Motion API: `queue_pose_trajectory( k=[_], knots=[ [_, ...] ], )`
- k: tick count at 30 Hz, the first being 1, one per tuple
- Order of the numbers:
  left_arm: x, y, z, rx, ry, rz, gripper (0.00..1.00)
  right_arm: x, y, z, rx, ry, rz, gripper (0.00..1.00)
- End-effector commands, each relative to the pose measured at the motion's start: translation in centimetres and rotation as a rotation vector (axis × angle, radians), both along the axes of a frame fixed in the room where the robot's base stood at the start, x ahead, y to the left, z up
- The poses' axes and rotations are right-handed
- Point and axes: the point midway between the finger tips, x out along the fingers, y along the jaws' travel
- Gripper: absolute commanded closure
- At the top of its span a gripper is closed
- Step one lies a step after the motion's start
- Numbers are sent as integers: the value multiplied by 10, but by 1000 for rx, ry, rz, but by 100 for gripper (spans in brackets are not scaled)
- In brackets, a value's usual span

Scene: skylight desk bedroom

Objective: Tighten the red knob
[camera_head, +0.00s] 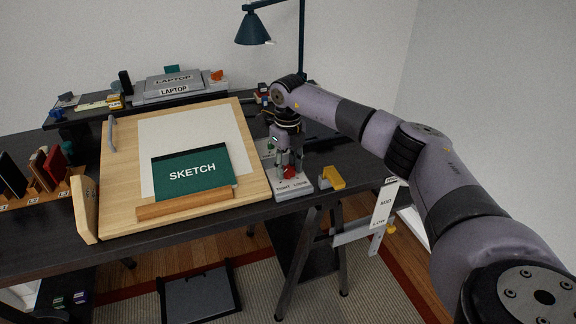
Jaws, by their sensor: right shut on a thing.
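The red knob (290,172) sits on a grey base plate (292,188) labelled "TIGHT" and "LOOSE", near the desk's front edge, right of the drawing board. My right gripper (289,168) reaches down from above and is shut on the red knob, which shows between and below its fingers. The gripper hides part of the knob, and I cannot tell how far it is turned. A green knob (270,147) shows just behind on the same fixture, partly covered by my gripper. My left gripper is not in view.
A tilted wooden drawing board (115,180) with a green "SKETCH" pad (190,172) stands to the left. A yellow bracket (331,178) is at the right on the desk edge. A "MID/LOW" scale (383,206) hangs below. A dark lamp (254,29) and laptop stand (180,96) are behind.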

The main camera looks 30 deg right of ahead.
Motion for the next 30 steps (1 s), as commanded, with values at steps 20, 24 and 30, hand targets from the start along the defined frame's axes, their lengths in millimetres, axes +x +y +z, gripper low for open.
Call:
queue_pose_trajectory(
  k=[20,24,30],
  knots=[
    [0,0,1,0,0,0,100,1,-1,2,-1,-5,-103,91],
    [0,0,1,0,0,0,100,1,-1,2,-1,-5,-103,61],
    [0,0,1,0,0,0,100,1,0,1,-1,-3,-102,48]
  ],
)
